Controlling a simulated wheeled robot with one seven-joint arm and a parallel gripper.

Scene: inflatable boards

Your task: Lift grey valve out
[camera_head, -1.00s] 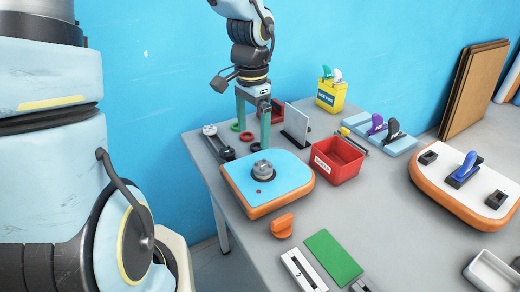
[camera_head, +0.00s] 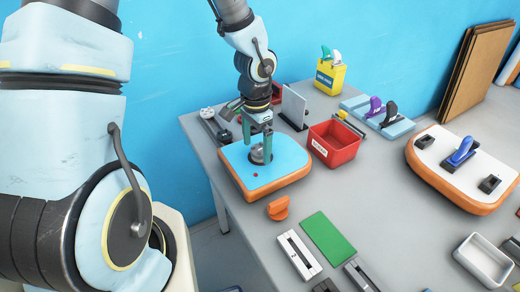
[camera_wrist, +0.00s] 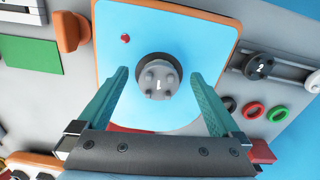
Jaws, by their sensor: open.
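My gripper (camera_head: 258,142) is above the board, pointing down at the valve. In the wrist view its two green fingers (camera_wrist: 160,78) stand apart on either side of the valve, with gaps between them and it. One finger partly hides the valve in the head view.
A red bin (camera_head: 335,144) stands right of the board. An orange knob (camera_head: 278,208) lies in front. A grey upright plate (camera_head: 294,106) stands behind. Red and green rings (camera_wrist: 252,111) lie beside the board. A white board (camera_head: 440,165) is farther right.

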